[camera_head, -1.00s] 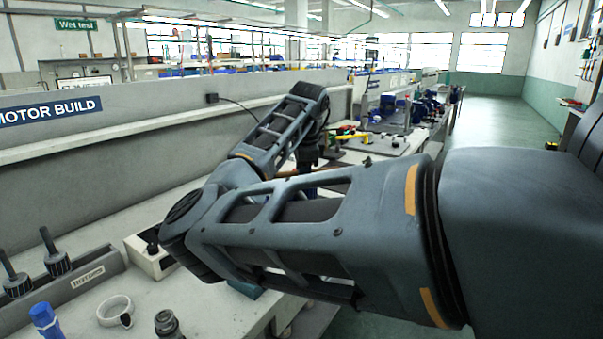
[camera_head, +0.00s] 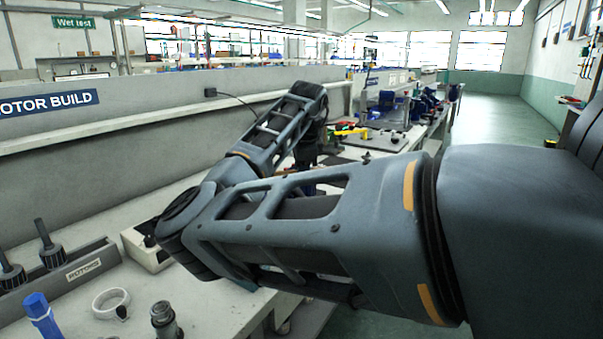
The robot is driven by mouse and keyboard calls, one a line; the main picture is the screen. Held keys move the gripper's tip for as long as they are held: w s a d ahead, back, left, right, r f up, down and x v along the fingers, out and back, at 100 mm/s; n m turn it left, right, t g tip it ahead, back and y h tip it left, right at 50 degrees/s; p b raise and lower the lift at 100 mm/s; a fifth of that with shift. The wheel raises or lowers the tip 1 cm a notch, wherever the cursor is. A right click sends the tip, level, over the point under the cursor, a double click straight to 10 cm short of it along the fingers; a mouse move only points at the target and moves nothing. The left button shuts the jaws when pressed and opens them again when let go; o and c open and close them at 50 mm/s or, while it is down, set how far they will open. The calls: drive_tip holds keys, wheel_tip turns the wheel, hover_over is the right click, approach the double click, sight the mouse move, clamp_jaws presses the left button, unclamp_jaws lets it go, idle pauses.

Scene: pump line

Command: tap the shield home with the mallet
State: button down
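My arm crosses the middle of the view, with its elbow over the bench and its last links reaching away. My gripper (camera_head: 306,158) points down beneath the wrist, over the far part of the bench. Its fingertips are hidden behind my own arm, so I cannot see whether it is open or what it holds. I cannot make out the shield or the mallet with certainty. A small yellow bar-shaped item (camera_head: 351,132) shows just right of the wrist; it is too small to identify.
A grey partition (camera_head: 90,160) runs behind. Open floor (camera_head: 490,120) lies at right.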

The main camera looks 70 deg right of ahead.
drive_tip(key=shift+r+p, duration=1.65)
drive_tip(key=shift+p, duration=0.6)
